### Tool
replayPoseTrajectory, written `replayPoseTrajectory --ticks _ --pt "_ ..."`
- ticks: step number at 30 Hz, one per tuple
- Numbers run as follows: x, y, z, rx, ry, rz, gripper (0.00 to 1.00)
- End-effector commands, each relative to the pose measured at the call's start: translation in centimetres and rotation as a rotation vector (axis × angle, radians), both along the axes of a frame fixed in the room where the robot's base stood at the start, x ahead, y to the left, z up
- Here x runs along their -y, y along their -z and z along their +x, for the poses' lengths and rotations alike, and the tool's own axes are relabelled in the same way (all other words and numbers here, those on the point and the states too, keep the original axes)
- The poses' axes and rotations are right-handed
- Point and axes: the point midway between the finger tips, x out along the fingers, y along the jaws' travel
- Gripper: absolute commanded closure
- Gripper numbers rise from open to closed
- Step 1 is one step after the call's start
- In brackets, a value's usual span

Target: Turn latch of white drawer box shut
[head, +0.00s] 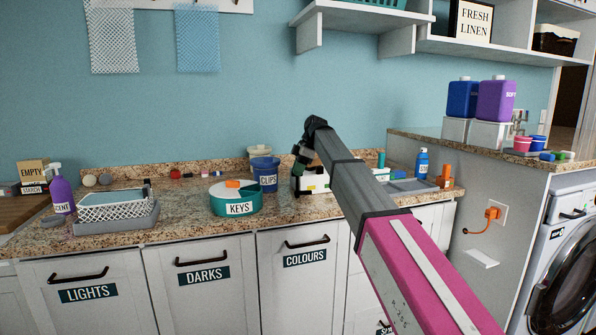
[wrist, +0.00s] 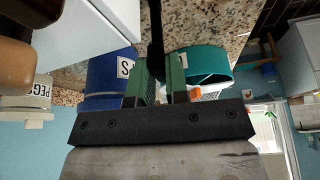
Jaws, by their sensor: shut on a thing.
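The white drawer box (head: 316,186) stands on the granite counter, partly hidden behind my arm and gripper in the head view. My gripper (head: 299,163) is at its left side. In the wrist view, my gripper's green fingers (wrist: 161,88) are closed on a dark bar, apparently the latch (wrist: 155,35). The bar runs alongside the white drawer box (wrist: 95,22), which fills the upper left. The latch cannot be made out in the head view, and its exact angle to the box is unclear.
A blue CLIPS tub (head: 265,173) and a teal KEYS tub (head: 236,197) stand just left of the box. A white basket (head: 115,209) sits farther left. A blue bottle (head: 421,164) and grey tray (head: 408,186) are to the right. A shelf (head: 365,17) hangs above.

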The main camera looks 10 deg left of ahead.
Motion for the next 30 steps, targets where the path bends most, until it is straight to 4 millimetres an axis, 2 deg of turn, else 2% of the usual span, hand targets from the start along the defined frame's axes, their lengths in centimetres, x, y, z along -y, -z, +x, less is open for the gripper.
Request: replayPoseTrajectory --ticks 12,27,28,30 --pt "-0.03 -0.05 0.13 0.002 -0.166 -0.002 1.00" --pt "-0.01 -0.02 0.09 0.002 -0.186 -0.001 1.00" --pt "-0.01 -0.02 0.09 0.002 -0.186 -0.001 0.82" --pt "-0.02 -0.02 0.10 0.002 -0.185 -0.001 0.60"
